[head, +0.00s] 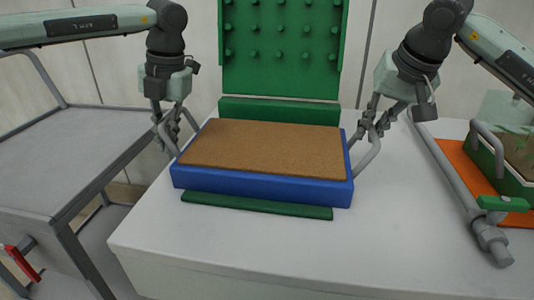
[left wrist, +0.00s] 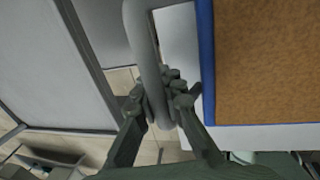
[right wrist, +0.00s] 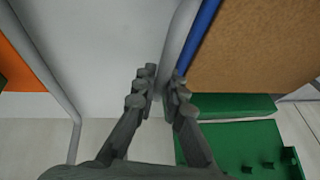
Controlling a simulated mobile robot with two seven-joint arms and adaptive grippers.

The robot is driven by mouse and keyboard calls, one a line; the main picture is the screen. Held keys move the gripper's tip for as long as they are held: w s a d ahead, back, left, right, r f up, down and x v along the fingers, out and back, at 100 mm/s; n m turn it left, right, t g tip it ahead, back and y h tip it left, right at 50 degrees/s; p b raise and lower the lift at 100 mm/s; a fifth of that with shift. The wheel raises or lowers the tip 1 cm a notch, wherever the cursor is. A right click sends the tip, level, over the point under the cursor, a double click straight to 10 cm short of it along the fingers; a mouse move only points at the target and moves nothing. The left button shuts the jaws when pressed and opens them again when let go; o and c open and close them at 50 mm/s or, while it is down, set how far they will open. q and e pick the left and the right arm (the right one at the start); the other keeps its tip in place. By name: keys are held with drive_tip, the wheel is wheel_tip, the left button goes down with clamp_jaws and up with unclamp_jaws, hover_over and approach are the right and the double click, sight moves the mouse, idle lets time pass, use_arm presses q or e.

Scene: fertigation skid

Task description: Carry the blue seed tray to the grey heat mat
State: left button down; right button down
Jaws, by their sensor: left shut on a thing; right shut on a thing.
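The blue seed tray (head: 262,188), filled with brown soil, sits level in the middle of the white worktop, over green pieces. Whether it rests on them or hangs just above is unclear. My left gripper (head: 168,130) is shut on the tray's left grey handle, which shows in the left wrist view (left wrist: 145,45). My right gripper (head: 369,125) is shut on the right grey handle (head: 367,160), which also shows in the right wrist view (right wrist: 180,40). I cannot make out a separate grey heat mat.
An upright green pegged board (head: 281,50) stands directly behind the tray. A grey-topped trolley (head: 70,150) stands left, with a gap between. At right are a grey pipe (head: 450,178) and a green planter (head: 495,177) on an orange mat (head: 458,156). The front worktop is clear.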

use_arm(q)
drive_tip(key=shift+r, duration=0.2)
use_arm(e)
drive_tip(key=shift+w+r, duration=0.1)
drive_tip(key=shift+r, duration=0.1)
